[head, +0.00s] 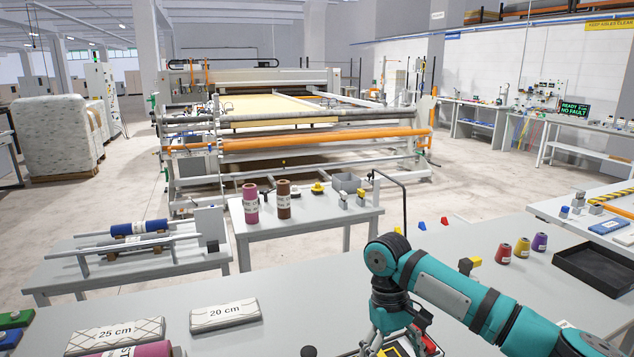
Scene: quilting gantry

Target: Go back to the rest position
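My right arm, teal and black, comes in from the lower right over the grey table (275,300). It bends down at its wrist, and my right gripper (398,346) points down at the bottom edge of the head view. Its fingertips are cut off or hidden, so I cannot tell whether it is open or holds anything. A yellow and black item (390,351) shows beside the gripper at the bottom edge. My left gripper is not in view.
A white "25 cm" block (115,335), a "20 cm" block (225,314) and a pink roll (140,350) lie on the table's left. Small red (504,254), yellow and purple cones and a black tray (592,272) are at right. Side tables and the quilting gantry (290,140) stand beyond.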

